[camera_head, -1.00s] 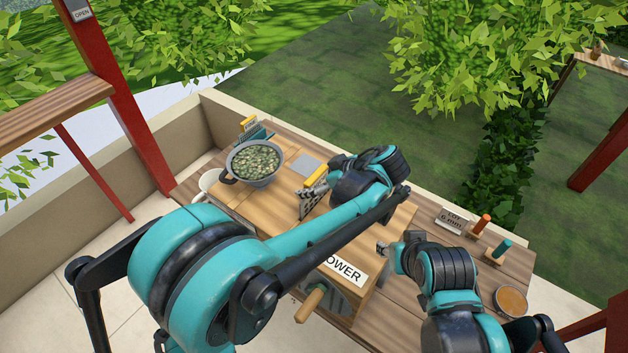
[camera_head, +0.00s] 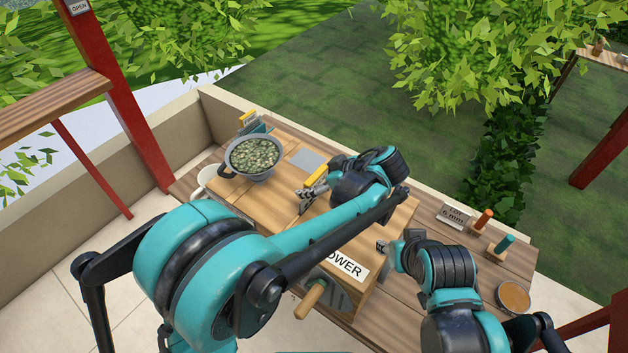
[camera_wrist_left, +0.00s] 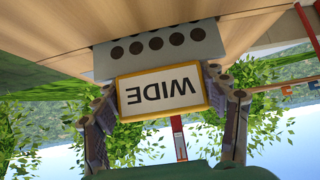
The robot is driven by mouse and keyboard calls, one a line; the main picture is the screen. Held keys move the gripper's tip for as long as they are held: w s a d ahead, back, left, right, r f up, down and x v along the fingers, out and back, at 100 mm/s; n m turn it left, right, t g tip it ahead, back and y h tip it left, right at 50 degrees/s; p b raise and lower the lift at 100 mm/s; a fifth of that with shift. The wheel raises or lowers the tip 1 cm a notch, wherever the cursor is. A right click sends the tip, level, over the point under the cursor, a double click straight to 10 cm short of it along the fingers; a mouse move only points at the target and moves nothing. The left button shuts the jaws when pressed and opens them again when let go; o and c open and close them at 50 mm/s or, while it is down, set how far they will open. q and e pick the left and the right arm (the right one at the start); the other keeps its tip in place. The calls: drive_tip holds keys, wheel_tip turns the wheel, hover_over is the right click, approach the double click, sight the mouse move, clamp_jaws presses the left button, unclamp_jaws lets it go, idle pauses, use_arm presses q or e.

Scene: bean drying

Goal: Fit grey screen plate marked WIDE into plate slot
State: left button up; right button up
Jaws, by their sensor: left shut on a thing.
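The grey screen plate (camera_wrist_left: 158,45) has dark round holes, and its yellow-framed label (camera_wrist_left: 160,92) reads WIDE, upside down in the left wrist view. My left gripper (camera_head: 317,188) is shut on the plate, with a finger at each side of the label. In the head view the plate (camera_head: 306,201) hangs below the gripper over the wooden machine (camera_head: 288,232). The plate's lower edge is near or at the wooden top; I cannot tell if it touches. The plate slot cannot be made out. My right gripper (camera_head: 383,246) is beside the machine's right side; its jaws are unclear.
A pan of beans (camera_head: 254,156) stands on the machine's far left, with a flat grey square (camera_head: 307,159) beside it. Another yellow-topped plate (camera_head: 248,117) stands behind. A LOT 6 mm sign (camera_head: 454,213), stamp-like handles (camera_head: 482,220) and a round dish (camera_head: 513,297) are at right.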

use_arm(q)
drive_tip(key=shift+f+b, duration=1.05)
drive_tip(key=shift+f, duration=0.45)
drive_tip(key=o, duration=1.5)
drive_tip(key=v, duration=1.2)
drive_tip(key=shift+s+f, duration=0.1)
